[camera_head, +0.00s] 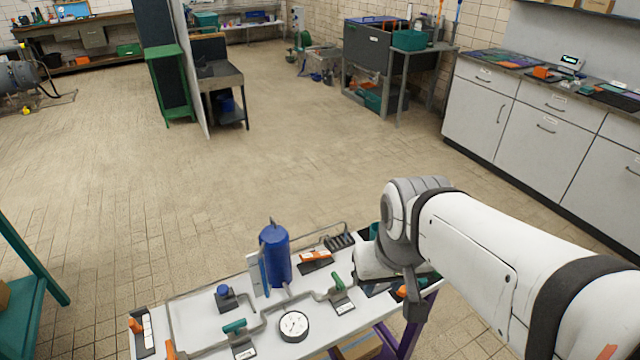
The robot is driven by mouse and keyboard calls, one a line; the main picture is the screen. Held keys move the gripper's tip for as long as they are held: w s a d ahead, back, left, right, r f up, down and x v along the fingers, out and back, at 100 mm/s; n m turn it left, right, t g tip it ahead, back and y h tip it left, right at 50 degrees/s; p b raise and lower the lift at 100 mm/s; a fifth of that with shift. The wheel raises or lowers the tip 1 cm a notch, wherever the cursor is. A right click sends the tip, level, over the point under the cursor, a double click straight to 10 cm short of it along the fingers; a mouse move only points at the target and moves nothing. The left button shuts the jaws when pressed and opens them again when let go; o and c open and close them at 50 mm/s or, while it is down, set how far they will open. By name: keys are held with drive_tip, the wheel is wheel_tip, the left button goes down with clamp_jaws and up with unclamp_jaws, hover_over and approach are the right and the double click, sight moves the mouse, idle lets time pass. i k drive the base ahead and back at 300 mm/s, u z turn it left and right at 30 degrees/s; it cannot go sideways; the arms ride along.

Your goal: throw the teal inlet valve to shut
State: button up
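A valve with a teal lever (235,327) sits on a labelled block near the front of the white bench panel (200,310). Its lever lies slanted, rising slightly to the right; whether it is open or shut is too small to tell. Another valve, with a green lever (337,281), stands to its right, beyond the round gauge (294,325). My arm reaches in from the right and bends down over the bench's right end. A dark part at its end (414,300) looks like my gripper, well right of the teal lever; its fingers cannot be made out.
A blue cylinder (275,255) stands upright at the panel's back, with grey pipes around it. Orange-handled parts (136,325) sit at the left, and an orange-topped block (314,257) behind the green lever. A teal stand (30,290) is at far left. Open tiled floor lies beyond.

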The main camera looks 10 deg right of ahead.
sight(235, 327)
drive_tip(key=u, duration=0.75)
drive_tip(key=k, duration=0.3)
drive_tip(key=u, duration=0.4)
drive_tip(key=i, duration=0.45)
